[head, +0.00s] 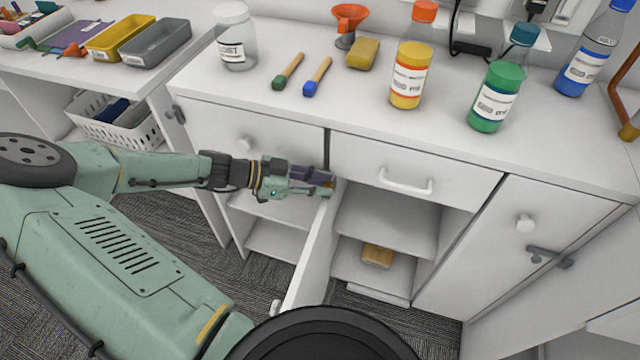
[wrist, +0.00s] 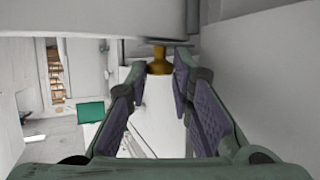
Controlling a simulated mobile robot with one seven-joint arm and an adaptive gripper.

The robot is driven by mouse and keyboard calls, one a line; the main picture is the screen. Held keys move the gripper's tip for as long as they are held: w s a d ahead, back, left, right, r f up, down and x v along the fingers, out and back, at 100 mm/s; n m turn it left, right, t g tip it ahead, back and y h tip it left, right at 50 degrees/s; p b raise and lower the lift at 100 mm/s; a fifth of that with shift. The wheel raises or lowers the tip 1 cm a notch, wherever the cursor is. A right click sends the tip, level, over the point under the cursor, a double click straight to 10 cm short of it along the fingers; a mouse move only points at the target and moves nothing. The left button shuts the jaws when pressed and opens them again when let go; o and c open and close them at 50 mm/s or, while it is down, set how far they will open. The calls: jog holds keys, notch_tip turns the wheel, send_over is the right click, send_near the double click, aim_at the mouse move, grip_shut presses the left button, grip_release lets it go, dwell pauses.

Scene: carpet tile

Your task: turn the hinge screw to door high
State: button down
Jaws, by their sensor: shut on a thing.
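The hinge screw (wrist: 159,61) is a small brass-coloured piece under the cabinet front, between my fingertips in the wrist view. My gripper (wrist: 158,68) is shut on it, with one purple-padded finger on each side. In the head view my gripper (head: 328,184) reaches in from the left to the top of the open cabinet door, just below the drawer fronts. The screw is mostly hidden there by the fingers. The white door (head: 309,262) stands swung out toward me, edge-on. Its turned angle about the screw cannot be told.
A drawer (head: 415,172) with a bar handle is shut above the open compartment. A tan block (head: 377,256) lies on the lower shelf (head: 350,270). Bottles, two brushes, a sponge and a funnel stand on the counter (head: 300,110) above. A closed cupboard (head: 520,240) is at right.

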jog(key=shift+w+r+m+g, duration=0.2)
jog(key=shift+r+m+g, duration=0.05)
jog(key=shift+m+g, duration=0.25)
jog(key=shift+w+m+g, duration=0.15)
jog(key=shift+m+g, duration=0.15)
jog(key=shift+g, duration=0.1)
dwell(1.2)
jog(key=c, duration=1.7)
grip_release()
jog(key=shift+a+r, duration=0.1)
jog(key=shift+o, duration=1.2)
jog(key=v, duration=0.8)
jog(key=shift+f, duration=0.25)
jog(key=shift+o, duration=0.2)
